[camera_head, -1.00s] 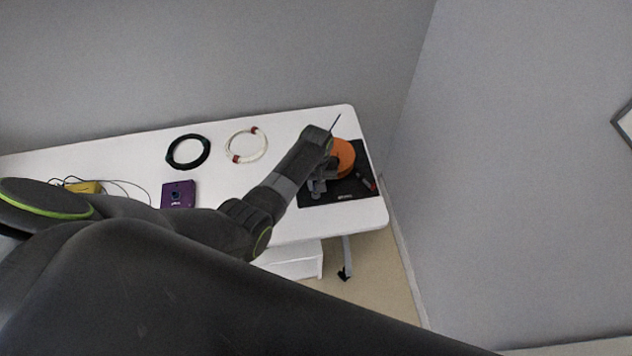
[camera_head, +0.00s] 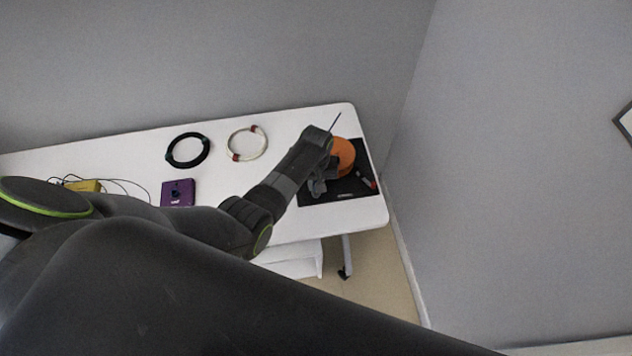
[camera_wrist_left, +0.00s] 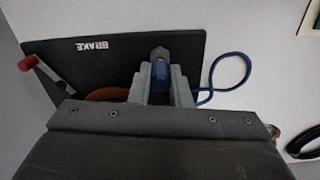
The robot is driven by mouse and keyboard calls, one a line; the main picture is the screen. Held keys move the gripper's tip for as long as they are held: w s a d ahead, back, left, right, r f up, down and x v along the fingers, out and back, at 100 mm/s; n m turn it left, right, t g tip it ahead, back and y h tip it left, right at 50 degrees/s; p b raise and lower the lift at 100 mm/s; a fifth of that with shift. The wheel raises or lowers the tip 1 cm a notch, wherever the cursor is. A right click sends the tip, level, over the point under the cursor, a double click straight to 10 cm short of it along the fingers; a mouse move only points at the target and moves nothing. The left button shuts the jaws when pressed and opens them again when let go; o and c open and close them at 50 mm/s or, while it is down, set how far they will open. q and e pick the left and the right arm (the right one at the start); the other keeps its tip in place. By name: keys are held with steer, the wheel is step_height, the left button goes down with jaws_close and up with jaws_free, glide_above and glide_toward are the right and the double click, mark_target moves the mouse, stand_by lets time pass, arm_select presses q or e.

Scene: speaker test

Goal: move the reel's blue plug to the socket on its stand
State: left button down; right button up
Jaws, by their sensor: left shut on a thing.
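The orange reel (camera_head: 344,152) sits on a black stand (camera_head: 345,191) at the right end of the table. My left gripper (camera_head: 318,186) is low over the stand, beside the reel. In the left wrist view, my left gripper (camera_wrist_left: 160,80) is shut on the blue plug (camera_wrist_left: 160,71), whose grey tip points away from the jaws. A blue cable (camera_wrist_left: 236,84) loops out to the right of the jaws. The stand (camera_wrist_left: 112,58) bears the word BRAKE, and only an edge of the reel (camera_wrist_left: 107,94) shows. I cannot clearly make out the socket. My right gripper is not in view.
A red-handled lever (camera_wrist_left: 30,62) stands at the stand's edge. On the white table (camera_head: 285,124) lie a pale ring (camera_head: 233,143), a black ring (camera_head: 169,150), a purple box (camera_head: 178,193) and a yellow box (camera_head: 84,186) with thin cables. Walls stand behind and to the right.

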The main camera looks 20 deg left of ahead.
arm_select(q)
steer(key=shift+f+b, duration=0.35)
steer(key=shift+f, duration=0.15)
steer(key=c, duration=1.3)
jaws_free()
steer(key=shift+r, duration=0.1)
step_height(320, 180, up, 5)
steer(key=p, duration=0.5)
steer(key=shift+r+p, duration=0.7)
steer(key=shift+r, duration=0.5)
